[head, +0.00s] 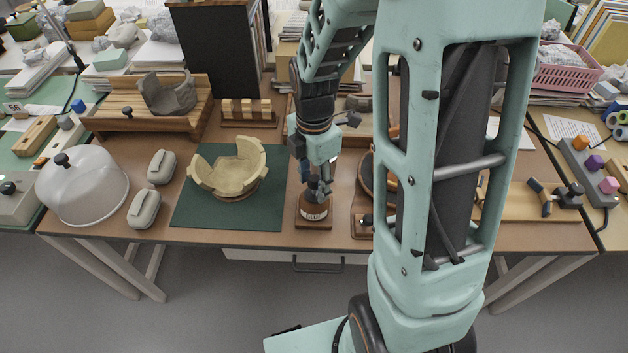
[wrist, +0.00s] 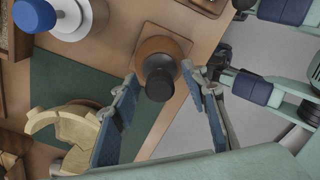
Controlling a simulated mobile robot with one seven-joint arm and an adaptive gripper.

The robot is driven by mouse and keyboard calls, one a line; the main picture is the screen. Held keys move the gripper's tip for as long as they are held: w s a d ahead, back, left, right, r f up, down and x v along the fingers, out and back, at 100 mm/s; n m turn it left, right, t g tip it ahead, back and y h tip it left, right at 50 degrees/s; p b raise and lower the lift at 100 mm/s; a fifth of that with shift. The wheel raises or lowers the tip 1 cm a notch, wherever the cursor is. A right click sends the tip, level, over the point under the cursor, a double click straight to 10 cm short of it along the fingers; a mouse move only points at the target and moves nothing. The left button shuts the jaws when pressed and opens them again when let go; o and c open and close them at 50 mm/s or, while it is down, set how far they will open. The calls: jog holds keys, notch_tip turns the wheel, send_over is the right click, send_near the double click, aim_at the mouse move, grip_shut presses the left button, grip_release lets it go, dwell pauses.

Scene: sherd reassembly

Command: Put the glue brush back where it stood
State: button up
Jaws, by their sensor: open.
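The glue pot (head: 313,213), a brown pot with a white GLUE label, stands on a small square wooden base near the table's front edge. In the wrist view the pot (wrist: 163,47) shows from above. A dark round upright piece (wrist: 160,82), seemingly the brush handle, rises over the pot. My gripper (head: 318,188) is just above the pot, and its fingers (wrist: 162,77) are spread on both sides of the dark piece. I cannot tell whether they touch it. The bristles are hidden.
A green mat (head: 193,213) with a partly rebuilt cream bowl (head: 232,172) lies left of the pot. A white, blue-capped object (wrist: 70,17) is near in the wrist view. A white dome (head: 85,190) stands at far left. My arm hides much of the right side.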

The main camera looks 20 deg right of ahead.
jog(key=shift+r, duration=0.1)
notch_tip(320, 180, up, 12)
dwell(0.5)
